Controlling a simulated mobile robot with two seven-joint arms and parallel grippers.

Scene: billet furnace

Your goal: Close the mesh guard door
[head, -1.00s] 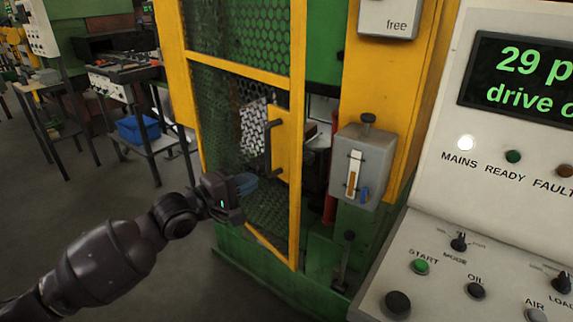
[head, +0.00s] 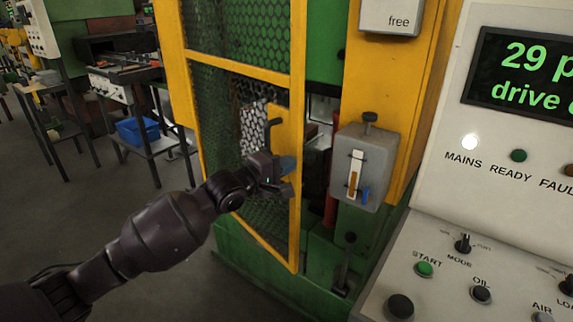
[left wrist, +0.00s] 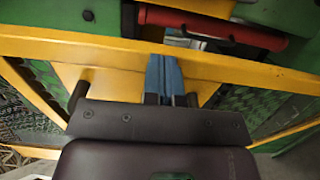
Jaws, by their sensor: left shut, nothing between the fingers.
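The mesh guard door (head: 297,210) has a yellow frame with dark mesh and stands ajar. A gap shows between its right edge and the yellow machine post (head: 372,85). Its dark bar handle (head: 267,130) sits on a yellow plate (head: 288,128); my gripper hides the handle's lower part. My left gripper (head: 286,164) is shut and empty, in front of the plate close to the door's free edge. In the left wrist view its blue fingers (left wrist: 165,75) overlap the yellow door frame (left wrist: 80,45); I cannot tell whether they touch. My right gripper is not in view.
A grey box with a gauge (head: 365,165) is on the machine right of the gap. A control console (head: 440,270) stands at the right. A red cylinder (left wrist: 215,22) shows behind the door. A table with a blue bin (head: 137,130) is at the left; the floor between is clear.

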